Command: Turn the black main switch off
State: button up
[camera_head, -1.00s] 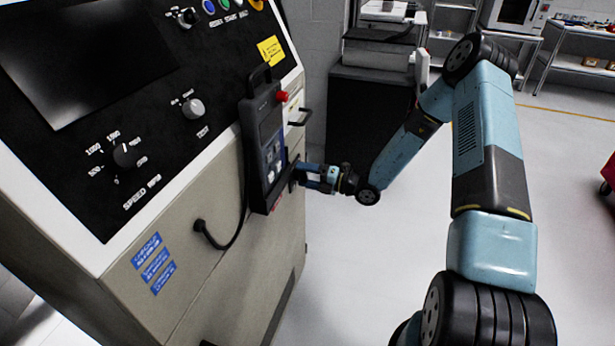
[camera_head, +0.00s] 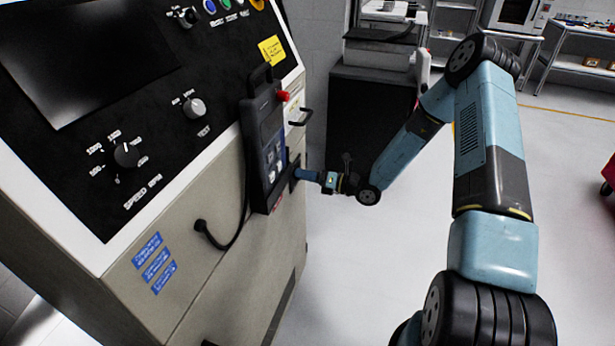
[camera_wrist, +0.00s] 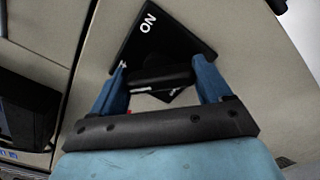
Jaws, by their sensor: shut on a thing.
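The black main switch (camera_wrist: 160,76) is a dark knob on a black plate (camera_wrist: 158,30) with white "ON" lettering, on the beige cabinet side. The plate looks tilted in the wrist view. My gripper (camera_wrist: 162,82) is shut on the switch, one blue finger on each side of the knob. In the head view my gripper (camera_head: 302,174) reaches the cabinet's right side, just right of the hanging pendant. The pendant hides most of the switch there.
The pendant (camera_head: 265,150), with a red button, hangs close left of my gripper; its cable (camera_head: 238,225) loops below. A handle (camera_head: 301,117) sticks out above. The control panel (camera_head: 150,120) has several knobs. Open floor (camera_head: 360,270) lies to the right.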

jog(key=shift+w+d+r, duration=0.15)
jog(key=shift+w, duration=0.1)
jog(key=o, duration=1)
jog(key=shift+s, duration=0.1)
jog(key=v, duration=1.3)
jog(key=shift+d, duration=0.35)
jog(key=shift+s, duration=0.1)
